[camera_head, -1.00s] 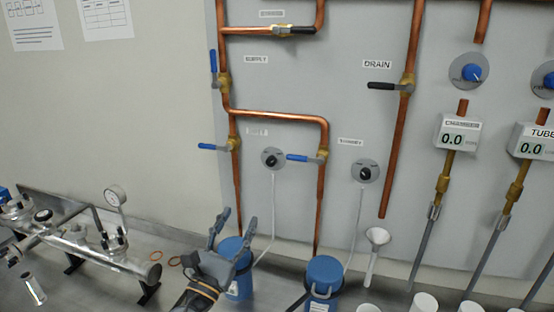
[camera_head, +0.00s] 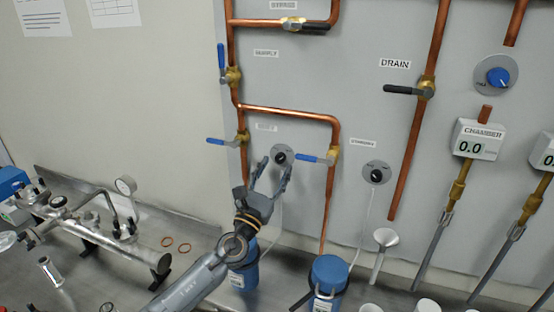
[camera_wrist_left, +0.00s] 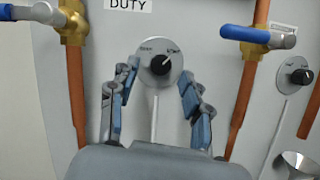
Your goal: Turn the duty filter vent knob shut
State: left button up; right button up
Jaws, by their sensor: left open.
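The duty vent knob (camera_head: 281,156) is a small black knob on a round grey plate on the wall panel, under the blurred label. In the left wrist view the knob (camera_wrist_left: 160,67) sits below the DUTY sign (camera_wrist_left: 128,4), its pointer turned toward the upper right. My left gripper (camera_head: 272,172) is open, its fingers pointing up at the knob. In the left wrist view its fingertips (camera_wrist_left: 157,75) stand either side of the plate, apart from the knob. The blue duty filter (camera_head: 243,272) stands below, partly hidden by my arm. My right gripper is not in view.
Blue-handled valves (camera_head: 229,142) and (camera_head: 318,158) on copper pipes flank the knob closely. A standby knob (camera_head: 376,173) and standby filter (camera_head: 328,278) are to the right. A steel manifold (camera_head: 100,235) lies on the bench at left.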

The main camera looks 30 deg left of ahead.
pick_arm(q)
jog(key=shift+w+r, duration=0.3)
jog(key=shift+w, duration=0.1)
jog(key=shift+w+a+r, duration=0.1)
jog(key=shift+w, duration=0.2)
jog(key=shift+c, duration=0.2)
grip_shut()
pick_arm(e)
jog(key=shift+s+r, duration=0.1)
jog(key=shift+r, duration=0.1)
